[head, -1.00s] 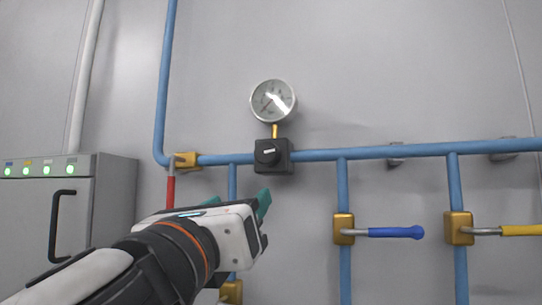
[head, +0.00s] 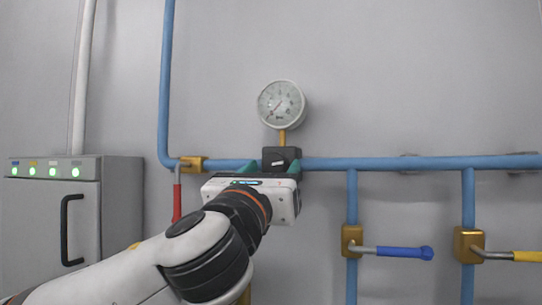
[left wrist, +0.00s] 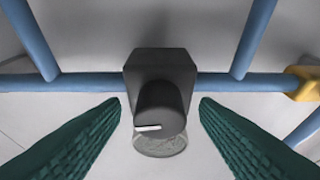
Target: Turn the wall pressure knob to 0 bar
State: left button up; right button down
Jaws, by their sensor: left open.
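The black pressure knob (left wrist: 160,110) sits on a dark square housing (head: 281,155) on the blue horizontal pipe. In the left wrist view its white mark points left. The round white gauge (head: 281,104) stands above it on a brass stem; its needle points to the lower left. My left gripper (head: 268,169) is right in front of the knob, partly hiding it in the head view. In the left wrist view its two green fingers (left wrist: 160,112) are open, one on each side of the knob, with gaps between them and it. My right gripper is not in view.
A blue-handled valve (head: 403,253) and a yellow-handled valve (head: 526,256) are at the lower right. A red-handled valve (head: 177,203) is left of my gripper. A grey cabinet (head: 120,205) with green lights stands at the left. The wall above the pipe is mostly clear.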

pick_arm(q)
jog(key=shift+w, duration=0.15)
jog(key=shift+c, duration=0.6)
jog(key=c, duration=0.9)
jog(key=n+y+b, duration=0.2)
jog(key=n+b, duration=0.1)
jog(key=n, duration=0.2)
jog(key=n+y+b, duration=0.2)
jog(key=n, duration=0.2)
jog(key=d+n+y+b, duration=0.1)
jog(key=n+y+b, duration=0.2)
jog(key=n, duration=0.2)
jog(key=shift+r+n+g+b, duration=0.15)
jog(key=shift+n+g+b, duration=0.15)
jog(key=shift+g, duration=0.1)
jog(key=n+y, duration=0.1)
jog(key=n, duration=0.1)
jog(key=shift+d+r+n+g+b, duration=0.1)
jog(key=shift+r+n+g+b, duration=0.05)
jog(key=shift+n+g+b, duration=0.2)
jog(key=shift+s+r+n+g, duration=0.1)
jog(key=shift+n+g, duration=0.2)
jog(key=shift+n, duration=0.5)
jog(key=shift+s+r+n+g, duration=0.1)
jog(key=shift+n+g, duration=0.15)
jog(key=shift+n, duration=0.5)
